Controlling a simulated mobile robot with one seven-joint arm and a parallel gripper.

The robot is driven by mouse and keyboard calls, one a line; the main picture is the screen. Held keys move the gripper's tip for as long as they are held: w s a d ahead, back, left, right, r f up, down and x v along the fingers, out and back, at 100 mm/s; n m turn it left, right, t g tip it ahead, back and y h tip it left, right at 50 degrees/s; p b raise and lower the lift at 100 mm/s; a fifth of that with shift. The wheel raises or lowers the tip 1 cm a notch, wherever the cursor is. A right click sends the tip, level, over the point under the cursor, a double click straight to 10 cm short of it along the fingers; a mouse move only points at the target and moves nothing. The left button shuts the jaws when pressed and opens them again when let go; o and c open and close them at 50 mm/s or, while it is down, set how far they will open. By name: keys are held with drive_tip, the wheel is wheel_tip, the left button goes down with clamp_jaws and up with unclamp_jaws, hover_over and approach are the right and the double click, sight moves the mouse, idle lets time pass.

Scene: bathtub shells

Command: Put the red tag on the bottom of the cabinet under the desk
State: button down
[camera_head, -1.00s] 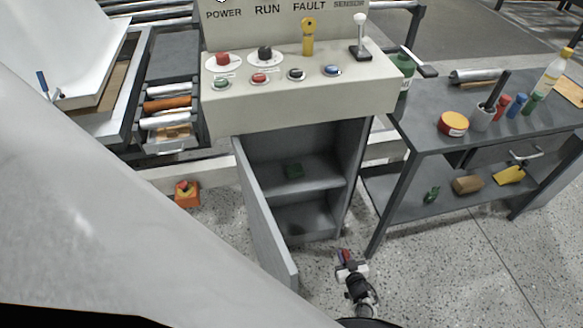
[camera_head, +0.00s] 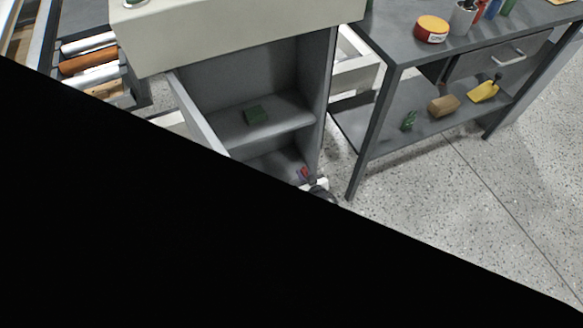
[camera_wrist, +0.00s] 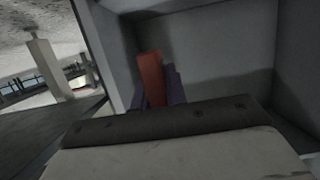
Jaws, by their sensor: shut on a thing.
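The red tag (camera_wrist: 151,78) shows upright between the dark fingers of my gripper (camera_wrist: 153,90) in the wrist view. In the head view, my gripper (camera_head: 306,176) is at the front right of the lower compartment of the open grey cabinet (camera_head: 318,110), with a bit of red at its tip. My gripper is shut on the tag. Cabinet walls surround the tag in the wrist view. Whether the tag touches the cabinet bottom (camera_head: 270,165) cannot be told. The cabinet door (camera_head: 196,112) stands open on the left.
A large black area hides the lower left.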

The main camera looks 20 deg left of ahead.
drive_tip(key=b+x, duration=0.7)
drive_tip(key=x, duration=0.2)
wheel_tip(320, 180, down, 4)
drive_tip(key=b, duration=0.4)
drive_tip(key=shift+a+f, duration=0.1)
drive_tip(key=shift+f, duration=0.15)
drive_tip(key=shift+w+b, duration=0.15)
drive_tip(key=shift+b, duration=0.3)
drive_tip(key=shift+a+r, duration=0.1)
drive_tip(key=c, duration=1.4)
unclamp_jaws()
